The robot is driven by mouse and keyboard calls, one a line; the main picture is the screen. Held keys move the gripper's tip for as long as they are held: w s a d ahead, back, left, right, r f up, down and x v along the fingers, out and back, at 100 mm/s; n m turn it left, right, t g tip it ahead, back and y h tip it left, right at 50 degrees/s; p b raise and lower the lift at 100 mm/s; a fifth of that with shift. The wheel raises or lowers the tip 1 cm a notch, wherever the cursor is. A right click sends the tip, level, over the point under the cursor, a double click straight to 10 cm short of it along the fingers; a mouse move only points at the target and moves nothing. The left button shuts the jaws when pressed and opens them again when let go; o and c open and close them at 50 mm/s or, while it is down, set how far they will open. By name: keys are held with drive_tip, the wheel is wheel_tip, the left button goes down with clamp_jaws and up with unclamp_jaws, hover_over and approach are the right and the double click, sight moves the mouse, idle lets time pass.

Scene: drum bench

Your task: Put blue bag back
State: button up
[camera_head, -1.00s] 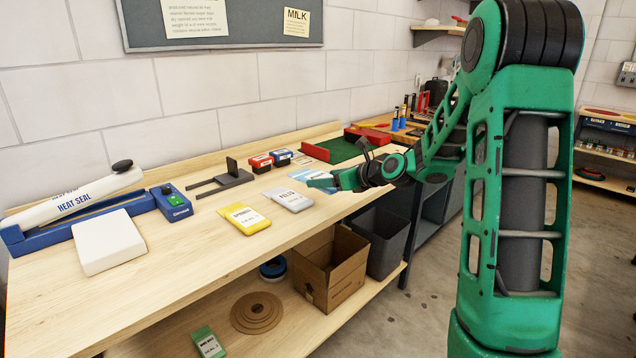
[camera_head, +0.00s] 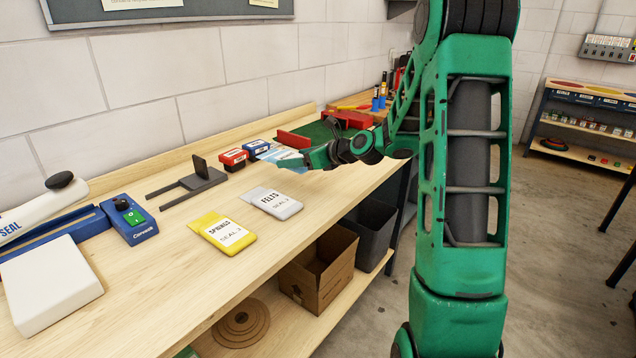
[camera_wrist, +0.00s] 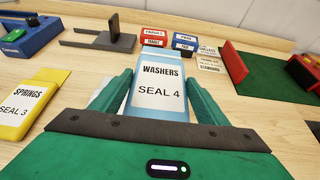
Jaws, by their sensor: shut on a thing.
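The blue bag (camera_wrist: 160,92), labelled WASHERS SEAL 4, stands out between the fingers of my gripper (camera_wrist: 158,98) in the wrist view. The gripper is shut on its sides. In the head view my gripper (camera_head: 312,158) is over the bench's right part, behind the grey FELTS bag (camera_head: 272,203); the blue bag shows only partly at its tip. I cannot tell how high the bag is above the bench. The yellow SPRINGS bag (camera_head: 224,232) lies flat on the bench, left of FELTS.
A dark forked stand (camera_head: 195,182), red and blue small boxes (camera_head: 233,157) and a green mat (camera_wrist: 262,88) with a red edge lie around. A heat sealer (camera_head: 45,215) and blue switch box (camera_head: 130,220) are at left.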

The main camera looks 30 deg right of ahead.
hover_over(325, 187)
wheel_tip(325, 187, down, 5)
drive_tip(key=shift+a+f, duration=0.1)
drive_tip(key=shift+f, duration=2.05)
drive_tip(key=o, duration=1.5)
drive_tip(key=shift+f, duration=0.1)
